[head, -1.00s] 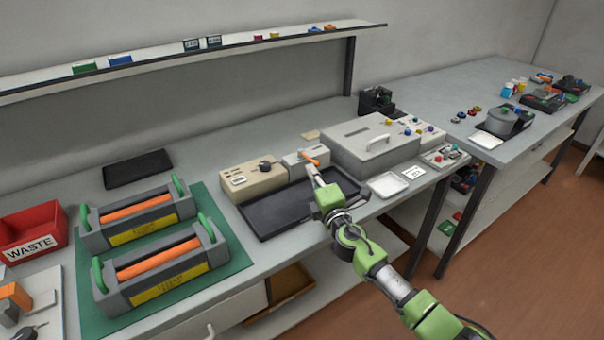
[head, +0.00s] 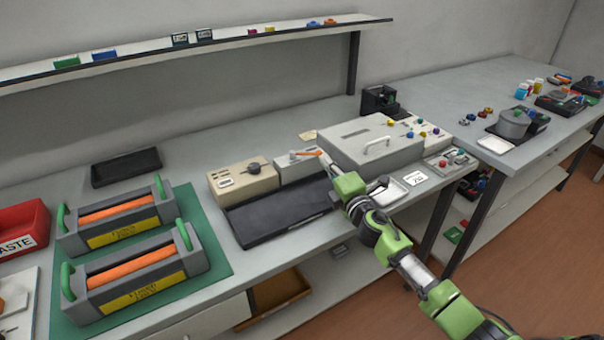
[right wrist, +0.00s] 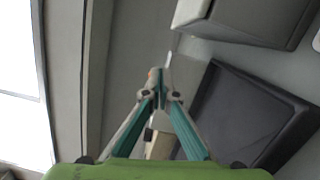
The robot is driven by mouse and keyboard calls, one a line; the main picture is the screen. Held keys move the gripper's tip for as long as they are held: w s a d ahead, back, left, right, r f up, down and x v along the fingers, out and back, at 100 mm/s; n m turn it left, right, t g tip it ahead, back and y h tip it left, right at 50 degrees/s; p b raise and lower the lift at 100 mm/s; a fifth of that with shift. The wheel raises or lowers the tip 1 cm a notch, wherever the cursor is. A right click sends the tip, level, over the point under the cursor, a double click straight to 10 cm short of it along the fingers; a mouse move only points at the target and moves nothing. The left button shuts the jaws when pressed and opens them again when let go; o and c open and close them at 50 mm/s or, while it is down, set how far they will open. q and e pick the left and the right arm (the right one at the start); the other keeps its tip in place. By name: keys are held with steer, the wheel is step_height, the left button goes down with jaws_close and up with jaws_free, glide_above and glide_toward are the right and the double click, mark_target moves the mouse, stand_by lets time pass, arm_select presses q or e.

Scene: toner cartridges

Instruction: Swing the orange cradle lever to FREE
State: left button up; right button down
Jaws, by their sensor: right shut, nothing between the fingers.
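The orange cradle lever (head: 308,153) sits on a small grey box (head: 296,167) behind the black tray. It points to the right, and its free end is at my right fingertips. My right gripper (head: 325,161) is shut and empty, reaching in from the lower right. I cannot tell whether it touches the lever. In the right wrist view the closed fingertips (right wrist: 160,76) meet, with a bit of orange behind them. Any FREE marking is too small to read. My left gripper is not in view.
A beige box with a dark knob (head: 243,181) stands left of the grey box. The black tray (head: 280,212) lies in front. A lidded grey case (head: 352,148) is close on the right. Two cartridges with orange rollers (head: 135,270) lie on a green mat (head: 213,250) at left.

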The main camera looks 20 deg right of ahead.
steer(key=shift+w+d, duration=0.15)
steer(key=shift+w, duration=0.1)
steer(key=shift+w+d+f, duration=0.15)
steer(key=shift+w+d, duration=0.05)
steer(key=shift+w, duration=0.05)
steer(key=shift+s+a+r, duration=0.15)
steer(key=shift+s+r, duration=0.05)
steer(key=shift+s, duration=0.1)
steer(key=s, duration=1.1)
steer(key=shift+s+f, duration=0.25)
steer(key=shift+f, duration=0.15)
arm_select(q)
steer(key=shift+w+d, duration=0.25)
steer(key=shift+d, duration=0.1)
